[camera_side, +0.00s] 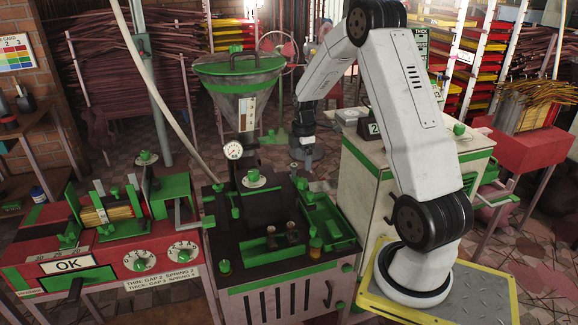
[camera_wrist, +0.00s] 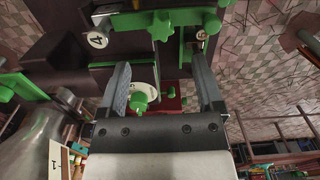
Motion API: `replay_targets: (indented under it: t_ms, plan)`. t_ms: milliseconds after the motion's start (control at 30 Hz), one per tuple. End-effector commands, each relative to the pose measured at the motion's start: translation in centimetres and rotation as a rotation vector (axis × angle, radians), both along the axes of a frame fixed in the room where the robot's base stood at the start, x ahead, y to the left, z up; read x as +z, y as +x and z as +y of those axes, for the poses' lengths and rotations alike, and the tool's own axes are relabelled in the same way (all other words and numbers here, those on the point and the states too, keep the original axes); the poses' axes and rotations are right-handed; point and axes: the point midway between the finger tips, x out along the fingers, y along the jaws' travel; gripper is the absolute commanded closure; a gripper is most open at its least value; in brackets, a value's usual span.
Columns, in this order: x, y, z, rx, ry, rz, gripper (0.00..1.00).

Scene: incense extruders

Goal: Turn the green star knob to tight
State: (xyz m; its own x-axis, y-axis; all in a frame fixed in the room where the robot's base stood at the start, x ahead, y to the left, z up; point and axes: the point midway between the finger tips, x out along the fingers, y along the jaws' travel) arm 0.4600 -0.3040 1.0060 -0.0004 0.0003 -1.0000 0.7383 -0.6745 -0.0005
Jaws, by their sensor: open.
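A green star knob (camera_wrist: 160,26) shows near the top of the wrist view, on the dark machine. It lies just past my gripper (camera_wrist: 158,64), roughly in line with the gap between the fingertips, and apart from them. The fingers are spread and nothing is held between them. In the side view my gripper (camera_side: 304,162) hangs beside the dark extruder (camera_side: 262,280), at its back right. I cannot make out the star knob for sure in the side view. I cannot read any tight mark beside it.
A green knob on a white dial (camera_wrist: 140,98) shows behind the left finger. A metal hopper (camera_side: 238,80) with a gauge stands left of my gripper. A pale cabinet (camera_side: 375,175) is at its right. A green tray (camera_side: 325,220) is in front.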

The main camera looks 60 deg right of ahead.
Motion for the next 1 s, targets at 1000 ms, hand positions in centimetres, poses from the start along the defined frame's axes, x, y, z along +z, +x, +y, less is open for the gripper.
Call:
replay_targets:
  t_ms: [1000]
  plan:
    - [-7.7,0.0,0.1,-0.002,-0.001,-0.001,0.15]
